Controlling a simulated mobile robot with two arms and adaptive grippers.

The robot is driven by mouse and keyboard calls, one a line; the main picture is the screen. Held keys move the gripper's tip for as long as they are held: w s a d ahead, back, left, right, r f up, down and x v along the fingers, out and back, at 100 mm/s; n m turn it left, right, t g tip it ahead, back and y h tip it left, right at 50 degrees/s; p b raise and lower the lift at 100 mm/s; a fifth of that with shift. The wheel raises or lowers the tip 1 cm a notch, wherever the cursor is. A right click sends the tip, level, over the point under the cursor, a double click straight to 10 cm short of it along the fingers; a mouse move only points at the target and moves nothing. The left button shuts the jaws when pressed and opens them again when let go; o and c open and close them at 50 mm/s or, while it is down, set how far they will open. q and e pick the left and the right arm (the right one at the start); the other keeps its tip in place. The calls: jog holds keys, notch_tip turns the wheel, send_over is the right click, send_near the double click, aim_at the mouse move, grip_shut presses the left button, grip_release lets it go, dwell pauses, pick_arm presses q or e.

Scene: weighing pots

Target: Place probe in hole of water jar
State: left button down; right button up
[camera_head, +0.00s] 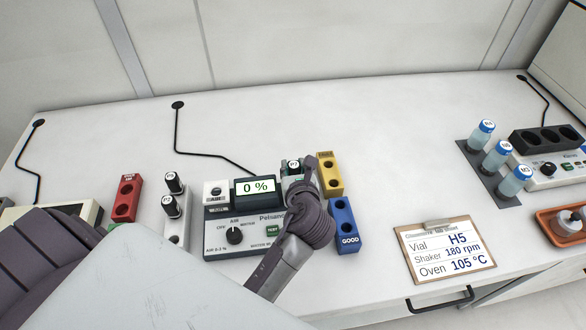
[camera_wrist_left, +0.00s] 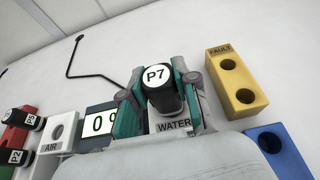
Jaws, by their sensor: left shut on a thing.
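The probe P7 (camera_wrist_left: 157,92), black with a white labelled top, is between the teal-padded fingers of my left gripper (camera_wrist_left: 160,102), which is shut on it. In the head view its white top (camera_head: 294,164) shows beside my wrist. The water jar's block, with its WATER label (camera_wrist_left: 173,126), is right below the probe at the meter's right side. The jar's hole is hidden, so I cannot tell whether the probe's lower end is in it. The meter's display (camera_head: 256,188) reads 0 %. My right gripper is in neither view.
The yellow FAULT block (camera_head: 328,174) and blue GOOD block (camera_head: 343,226) stand close right of the gripper. Probes P5 (camera_head: 174,183) and P2 (camera_head: 170,206) stand in a white rack at left, near a red block (camera_head: 126,198). A clipboard (camera_head: 445,249) lies right; the table behind is clear.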

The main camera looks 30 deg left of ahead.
pick_arm(q)
jog(key=shift+d, duration=0.1)
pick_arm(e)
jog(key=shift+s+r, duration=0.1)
pick_arm(q)
jog(key=c, duration=0.9)
grip_release()
jog(key=shift+f, duration=0.15)
jog(key=shift+o, duration=0.2)
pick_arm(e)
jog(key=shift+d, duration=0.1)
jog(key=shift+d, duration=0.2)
pick_arm(q)
jog(key=shift+s+r+p, duration=0.2)
jog(key=shift+r+p, duration=0.15)
jog(key=shift+r, duration=0.05)
jog(key=p+v, duration=0.7)
jog(key=v, duration=0.4)
jog(key=shift+s+d, duration=0.2)
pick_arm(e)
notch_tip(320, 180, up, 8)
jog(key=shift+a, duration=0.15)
